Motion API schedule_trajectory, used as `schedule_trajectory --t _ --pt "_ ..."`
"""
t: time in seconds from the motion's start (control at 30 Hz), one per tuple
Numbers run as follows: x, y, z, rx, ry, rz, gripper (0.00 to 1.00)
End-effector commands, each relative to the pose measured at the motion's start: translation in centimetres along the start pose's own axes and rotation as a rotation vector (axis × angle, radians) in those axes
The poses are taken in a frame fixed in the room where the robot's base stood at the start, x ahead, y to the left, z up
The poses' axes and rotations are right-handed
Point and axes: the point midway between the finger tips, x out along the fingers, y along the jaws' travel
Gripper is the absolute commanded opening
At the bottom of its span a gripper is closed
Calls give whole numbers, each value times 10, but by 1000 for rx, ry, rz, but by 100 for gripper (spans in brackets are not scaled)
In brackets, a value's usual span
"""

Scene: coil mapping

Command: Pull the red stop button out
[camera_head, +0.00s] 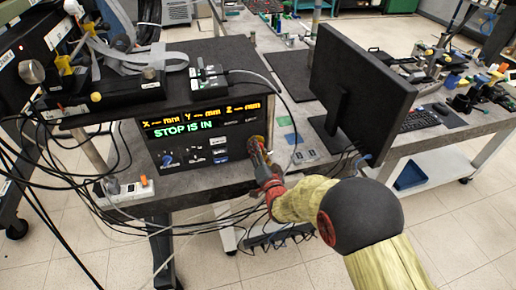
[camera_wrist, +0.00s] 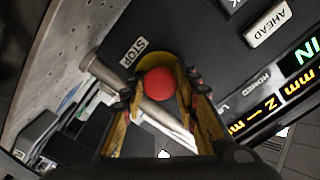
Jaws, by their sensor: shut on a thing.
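The red stop button (camera_wrist: 159,84) sits on a yellow round base (camera_wrist: 152,62) beside a "STOP" label (camera_wrist: 134,52) in the wrist view. My gripper (camera_wrist: 157,92) has one finger on each side of the button and is shut on it. In the head view my gripper (camera_head: 258,152) is at the right end of the black control panel's front (camera_head: 205,165), and hides most of the button. The panel's display (camera_head: 185,127) reads "STOP IS IN" in green.
A black monitor (camera_head: 358,85) stands on the bench right of my gripper. Loose cables hang below and left of the panel. A power strip (camera_head: 125,192) lies at the panel's lower left. An "AHEAD" key (camera_wrist: 268,23) is near the button.

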Motion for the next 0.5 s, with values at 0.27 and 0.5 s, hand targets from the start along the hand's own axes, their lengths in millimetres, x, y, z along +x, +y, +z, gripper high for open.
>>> schedule_trajectory --t 0.27,0.5 --pt "0 1 0 0 0 1 1" --pt "0 1 0 0 0 1 0"
